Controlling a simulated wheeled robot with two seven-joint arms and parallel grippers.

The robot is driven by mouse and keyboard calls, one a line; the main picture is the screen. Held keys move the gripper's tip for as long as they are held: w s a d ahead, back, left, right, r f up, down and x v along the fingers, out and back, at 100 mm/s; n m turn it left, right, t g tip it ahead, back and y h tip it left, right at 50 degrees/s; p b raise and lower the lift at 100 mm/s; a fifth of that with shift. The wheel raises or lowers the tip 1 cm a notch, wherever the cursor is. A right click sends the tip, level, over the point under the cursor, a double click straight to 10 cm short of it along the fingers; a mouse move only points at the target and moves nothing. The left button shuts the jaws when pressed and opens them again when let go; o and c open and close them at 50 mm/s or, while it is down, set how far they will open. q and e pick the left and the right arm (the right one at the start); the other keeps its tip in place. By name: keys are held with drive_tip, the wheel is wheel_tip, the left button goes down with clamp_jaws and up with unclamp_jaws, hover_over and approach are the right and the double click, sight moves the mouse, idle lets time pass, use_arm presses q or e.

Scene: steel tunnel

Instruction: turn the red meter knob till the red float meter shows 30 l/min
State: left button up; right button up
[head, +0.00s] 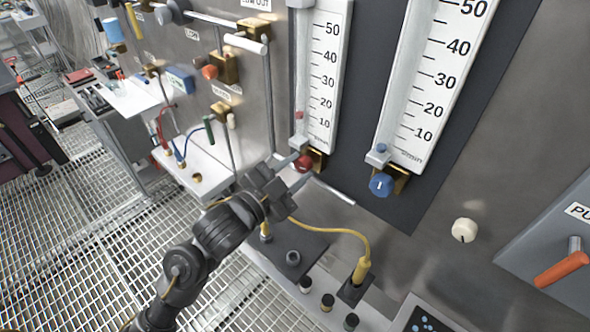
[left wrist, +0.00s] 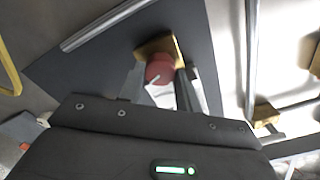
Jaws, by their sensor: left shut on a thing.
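The red meter knob (head: 304,163) sits on a brass block at the foot of the left, narrower-looking float meter (head: 325,70). The red float (head: 299,115) is low in that meter's tube, around the 10 to 20 marks; the exact reading is too small to tell. My left gripper (head: 298,172) reaches the knob from the lower left and is shut on it. In the left wrist view the knob (left wrist: 160,69), with a pale pointer line, lies between the two fingers (left wrist: 163,82). My right gripper is not in view.
A second float meter (head: 425,80) with a blue knob (head: 381,185) stands close on the right. A cream knob (head: 465,230) and an orange handle (head: 562,269) are further right. A yellow hose (head: 345,231) runs below my gripper. Pipes and valves line the panel on the left.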

use_arm(q)
drive_tip(key=shift+f, duration=0.1)
drive_tip(key=o, duration=1)
drive_tip(key=shift+r, duration=0.2)
